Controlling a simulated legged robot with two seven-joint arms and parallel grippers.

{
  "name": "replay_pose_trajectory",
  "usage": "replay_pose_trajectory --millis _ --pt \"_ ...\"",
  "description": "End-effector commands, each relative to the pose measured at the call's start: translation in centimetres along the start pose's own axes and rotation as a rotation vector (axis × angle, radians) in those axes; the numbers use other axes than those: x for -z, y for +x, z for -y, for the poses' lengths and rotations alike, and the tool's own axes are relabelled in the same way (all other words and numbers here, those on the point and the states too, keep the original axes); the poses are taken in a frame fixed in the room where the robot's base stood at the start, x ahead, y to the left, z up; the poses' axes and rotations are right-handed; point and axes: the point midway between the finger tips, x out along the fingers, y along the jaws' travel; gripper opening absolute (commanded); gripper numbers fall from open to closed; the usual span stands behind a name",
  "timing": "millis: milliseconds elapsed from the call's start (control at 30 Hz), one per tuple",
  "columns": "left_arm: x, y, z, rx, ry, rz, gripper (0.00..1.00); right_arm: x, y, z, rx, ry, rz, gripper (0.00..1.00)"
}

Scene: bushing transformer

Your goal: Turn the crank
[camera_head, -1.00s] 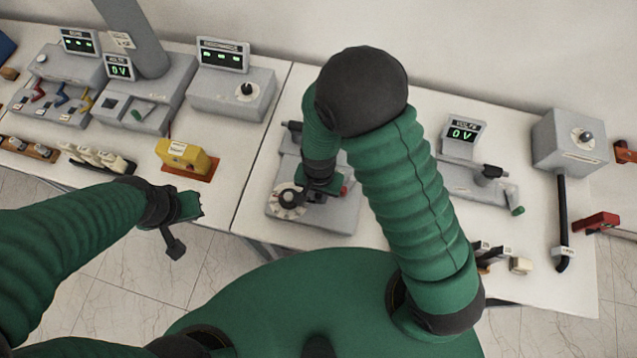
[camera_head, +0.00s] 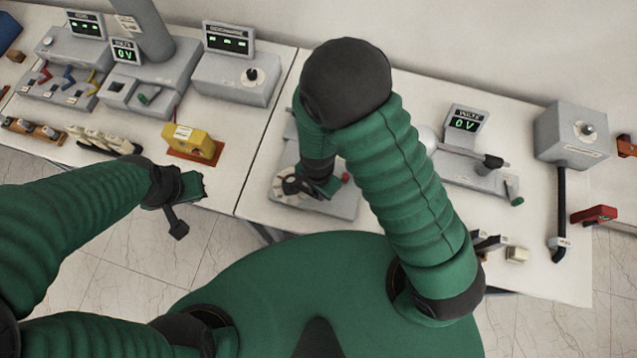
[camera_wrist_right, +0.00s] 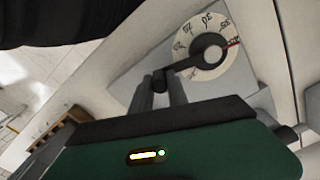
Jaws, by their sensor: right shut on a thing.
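The crank (camera_wrist_right: 184,67) is a dark arm running from a round hub on a white dial (camera_wrist_right: 215,70) with black numbers and a red mark. In the wrist view it points left and slightly down from the hub. The dial also shows in the head view (camera_head: 290,184), on a grey base plate (camera_head: 330,207). My right gripper (camera_wrist_right: 162,84) is shut on the crank's handle end; in the head view the right gripper (camera_head: 322,188) is just right of the dial, partly hidden by its own arm. My left gripper (camera_head: 190,205) is open and empty, in front of the table's left part.
A yellow box (camera_head: 193,142) sits left of the table seam. A grey device with a 0V display (camera_head: 466,122) and a grey box with a knob (camera_head: 573,136) stand to the right. More switch units and displays (camera_head: 229,39) fill the back left.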

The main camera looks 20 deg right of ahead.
Motion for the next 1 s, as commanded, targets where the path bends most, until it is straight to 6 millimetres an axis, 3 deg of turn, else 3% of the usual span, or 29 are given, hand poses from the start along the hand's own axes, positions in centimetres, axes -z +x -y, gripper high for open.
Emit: replay_pose_trajectory --millis 100,133,300,667,767,1000 --pt "0.0 0.0 0.0 0.000 0.000 0.000 0.00 -0.1 -0.1 0.2 0.004 -0.003 0.000 0.00" --pt "0.0 0.0 0.0 0.000 0.000 0.000 0.00 -0.1 -0.1 0.2 0.004 -0.003 0.000 0.21" --pt "0.0 0.0 0.0 0.000 0.000 0.000 0.00 0.0 -0.1 0.1 0.003 -0.003 0.001 0.42" --pt "0.0 0.0 0.0 0.000 0.000 0.000 0.00 0.0 -0.6 0.2 0.002 -0.004 -0.001 0.42" --pt "0.0 -0.1 0.0 0.000 0.000 0.000 0.00 0.0 -2.4 0.3 0.005 -0.006 -0.002 0.42" --pt "0.2 -0.8 0.0 0.000 0.000 0.000 0.00 -0.2 -9.4 0.3 0.008 -0.006 -0.001 0.42"
